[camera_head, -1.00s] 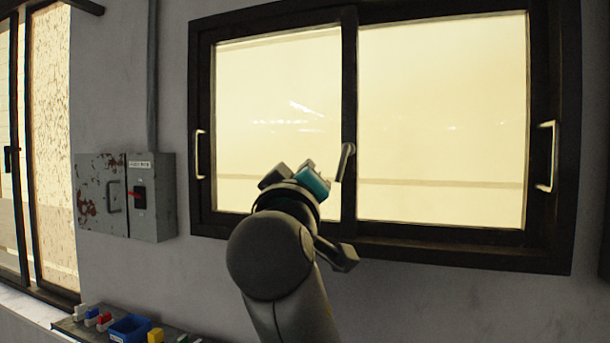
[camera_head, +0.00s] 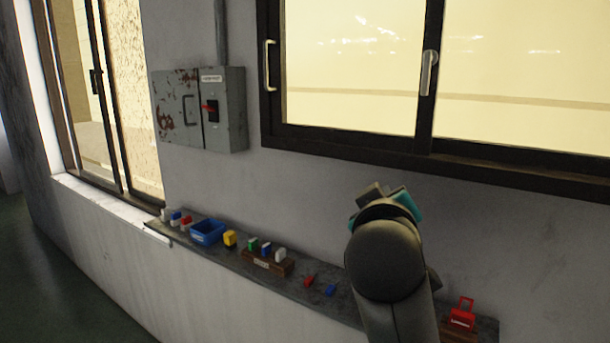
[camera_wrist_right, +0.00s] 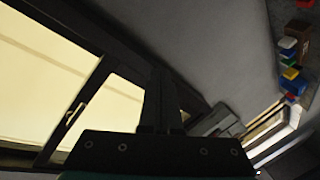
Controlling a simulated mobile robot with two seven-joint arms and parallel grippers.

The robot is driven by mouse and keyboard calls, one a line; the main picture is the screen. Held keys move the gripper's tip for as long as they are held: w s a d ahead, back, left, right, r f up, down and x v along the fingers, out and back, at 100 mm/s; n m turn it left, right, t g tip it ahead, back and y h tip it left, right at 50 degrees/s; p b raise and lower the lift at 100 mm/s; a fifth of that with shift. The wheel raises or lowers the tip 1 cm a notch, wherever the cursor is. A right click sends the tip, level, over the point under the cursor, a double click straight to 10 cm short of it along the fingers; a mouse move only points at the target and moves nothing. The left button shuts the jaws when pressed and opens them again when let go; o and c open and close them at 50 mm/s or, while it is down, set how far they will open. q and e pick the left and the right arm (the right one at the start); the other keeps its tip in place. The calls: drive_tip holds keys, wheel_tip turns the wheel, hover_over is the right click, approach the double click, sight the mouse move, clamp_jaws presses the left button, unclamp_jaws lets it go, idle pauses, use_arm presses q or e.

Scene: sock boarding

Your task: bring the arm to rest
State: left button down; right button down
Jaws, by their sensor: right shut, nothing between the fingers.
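My right arm rises from the bottom right of the head view, its rounded grey links in front of the wall. Its gripper end (camera_head: 385,203), with a teal part, shows just below the window frame, and its fingertips are hard to make out there. In the right wrist view, the right gripper (camera_wrist_right: 163,98) has its two dark fingers close together, shut, with nothing held. Window and wall lie beyond the fingers in that view. My left gripper is in neither view.
A narrow ledge (camera_head: 345,306) along the wall bears a blue bin (camera_head: 207,232), a brown block holder (camera_head: 266,262), small coloured blocks and a red item (camera_head: 462,312). A grey switch box (camera_head: 224,108) and the dark-framed window (camera_head: 350,143) are on the wall. Floor is open at far left.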

drive_tip(key=s+d+f+g+y, duration=0.1)
drive_tip(key=s+f+g, duration=0.1)
drive_tip(key=f, duration=0.6)
drive_tip(key=s+f+g+y, duration=0.1)
drive_tip(key=s+f+g, duration=0.15)
drive_tip(key=f, duration=0.55)
drive_tip(key=s+d+f+m+g+y, duration=0.25)
drive_tip(key=s+f+g, duration=0.55)
drive_tip(key=s+f, duration=1.5)
drive_tip(key=s+f+b, duration=0.2)
drive_tip(key=f+b, duration=0.1)
drive_tip(key=f, duration=0.7)
drive_tip(key=s+a+f+g+b, duration=0.1)
drive_tip(key=s+f+b, duration=0.15)
drive_tip(key=f, duration=0.85)
drive_tip(key=s+f+b, duration=0.1)
drive_tip(key=f+b, duration=0.2)
drive_tip(key=f, duration=0.7)
drive_tip(key=s+d+f+b, duration=0.1)
drive_tip(key=s+f+b, duration=0.2)
drive_tip(key=s+f, duration=0.4)
drive_tip(key=s+d+f+g+b, duration=0.1)
drive_tip(key=s+f+b, duration=0.3)
drive_tip(key=s+f, duration=0.4)
wheel_tip(320, 180, down, 4)
drive_tip(key=shift+d+n, duration=0.3)
drive_tip(key=shift+n, duration=0.05)
